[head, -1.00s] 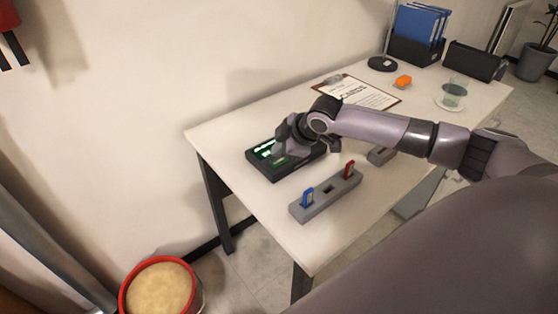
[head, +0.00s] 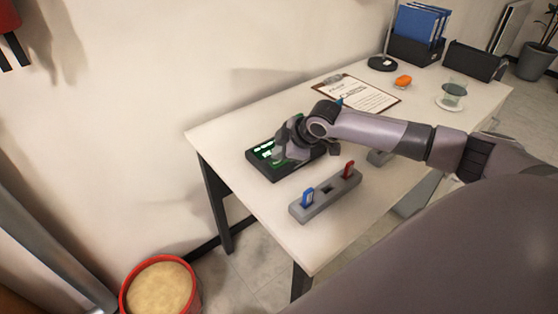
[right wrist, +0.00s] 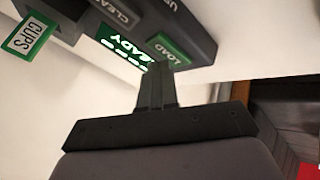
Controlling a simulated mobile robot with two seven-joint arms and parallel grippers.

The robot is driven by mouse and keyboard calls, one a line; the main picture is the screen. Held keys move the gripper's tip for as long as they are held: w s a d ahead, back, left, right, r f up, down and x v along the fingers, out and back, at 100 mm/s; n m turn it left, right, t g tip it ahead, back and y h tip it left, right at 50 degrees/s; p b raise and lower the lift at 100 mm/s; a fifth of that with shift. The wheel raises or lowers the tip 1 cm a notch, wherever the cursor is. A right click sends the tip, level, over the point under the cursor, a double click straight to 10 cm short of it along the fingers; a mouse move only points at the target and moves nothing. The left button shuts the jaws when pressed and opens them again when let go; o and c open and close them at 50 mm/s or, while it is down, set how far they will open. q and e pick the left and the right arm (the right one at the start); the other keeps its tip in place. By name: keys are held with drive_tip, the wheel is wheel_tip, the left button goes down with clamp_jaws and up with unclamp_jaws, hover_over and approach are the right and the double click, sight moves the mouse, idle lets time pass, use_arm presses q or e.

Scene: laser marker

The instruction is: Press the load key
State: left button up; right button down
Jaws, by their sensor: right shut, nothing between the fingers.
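A dark marker unit (head: 283,176) with a lit green display (head: 264,149) lies on the white desk. In the right wrist view its display (right wrist: 122,45) reads "READY". The green LOAD key (right wrist: 170,49) sits beside it, with a dark CLEAR key (right wrist: 112,12) further along. My right gripper (head: 280,155) is over the unit in the head view, hiding part of its top. In the right wrist view its closed fingertips (right wrist: 158,68) are at the LOAD key's near edge; I cannot tell whether they touch. My left gripper is out of view.
A grey holder (head: 323,199) with a blue tag (head: 308,197) and a red tag (head: 349,169) stands in front of the unit. A clipboard (head: 345,92), an orange object (head: 403,82) and a cup (head: 453,92) are further back.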

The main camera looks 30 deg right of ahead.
sight(280, 162)
drive_tip(key=shift+f, duration=0.4)
idle(0.4)
drive_tip(key=shift+r+p, duration=0.85)
drive_tip(key=shift+p, duration=0.25)
drive_tip(key=shift+r+p, duration=0.65)
drive_tip(key=shift+p, duration=0.05)
wheel_tip(280, 162, up, 4)
drive_tip(key=p, duration=0.4)
drive_tip(key=shift+f, duration=0.2)
